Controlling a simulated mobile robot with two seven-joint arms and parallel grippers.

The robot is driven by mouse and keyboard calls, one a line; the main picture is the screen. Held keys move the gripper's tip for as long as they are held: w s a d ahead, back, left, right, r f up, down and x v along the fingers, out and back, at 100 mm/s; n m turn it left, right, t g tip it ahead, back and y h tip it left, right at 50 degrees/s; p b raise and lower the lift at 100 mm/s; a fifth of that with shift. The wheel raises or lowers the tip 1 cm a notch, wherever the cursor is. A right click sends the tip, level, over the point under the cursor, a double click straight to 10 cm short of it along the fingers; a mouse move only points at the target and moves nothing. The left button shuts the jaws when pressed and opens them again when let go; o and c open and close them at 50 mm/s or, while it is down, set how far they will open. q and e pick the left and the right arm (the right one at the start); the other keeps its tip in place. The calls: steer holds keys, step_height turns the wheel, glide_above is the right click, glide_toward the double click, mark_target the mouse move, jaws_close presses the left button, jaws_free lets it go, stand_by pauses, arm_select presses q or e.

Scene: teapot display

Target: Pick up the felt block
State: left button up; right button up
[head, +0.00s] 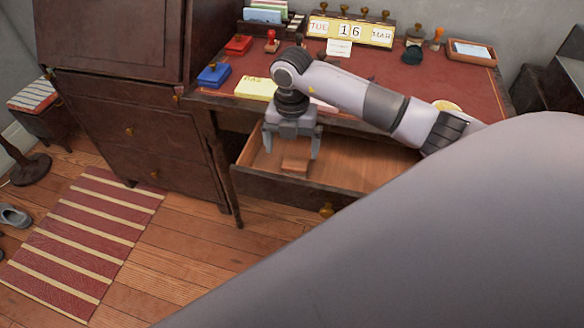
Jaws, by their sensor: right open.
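A small brownish-orange block (295,163), which looks like the felt block, lies in the open desk drawer (365,165) near its left end. My right gripper (292,147) points down over it. Its two fingers are spread, one to each side of the block. I cannot tell whether the fingers touch it. The gripper body hides the space just behind the block. My left gripper is not in view.
The red desk top (440,80) is above the drawer, with a blue box (213,75), a yellow note pad (256,88) and a date display (352,31). The drawer's right part looks empty. My large grey arm link covers the lower right.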

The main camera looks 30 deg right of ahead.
mark_target(295, 163)
steer(key=f, duration=0.4)
steer(key=shift+s+d, duration=0.1)
steer(key=shift+d, duration=0.25)
steer(key=shift+f, duration=0.55)
steer(key=c, duration=1.1)
steer(key=shift+c, duration=0.3)
steer(key=shift+r, duration=0.15)
step_height(295, 163, up, 20)
steer(key=p, duration=0.1)
